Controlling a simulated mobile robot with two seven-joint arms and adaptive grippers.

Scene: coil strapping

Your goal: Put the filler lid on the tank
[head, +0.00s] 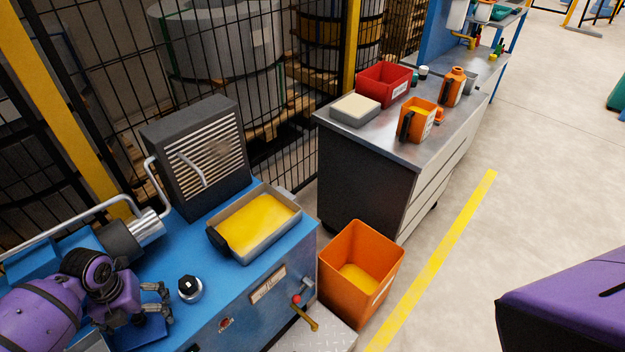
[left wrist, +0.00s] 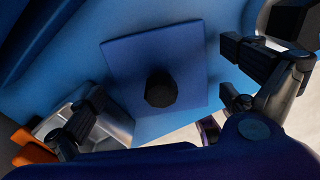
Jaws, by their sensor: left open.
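The blue tank (head: 232,283) stands at the lower left in the head view, with a flat top. My left gripper (head: 168,302) is open, low over the tank's left part. In the left wrist view a square blue plate with a black round knob (left wrist: 161,88), which looks like the filler lid, lies between the spread fingers, not gripped. A chrome cap with a black top (head: 190,288) stands on the tank just right of the gripper. My right gripper is out of view.
A grey pan with yellow contents (head: 292,215) and a dark louvred cooler (head: 205,160) are on the tank top. An orange bin (head: 345,290) stands right of the tank. A metal-topped cabinet (head: 400,150) carries a red bin (head: 384,84) and orange jugs. A mesh fence stands behind.

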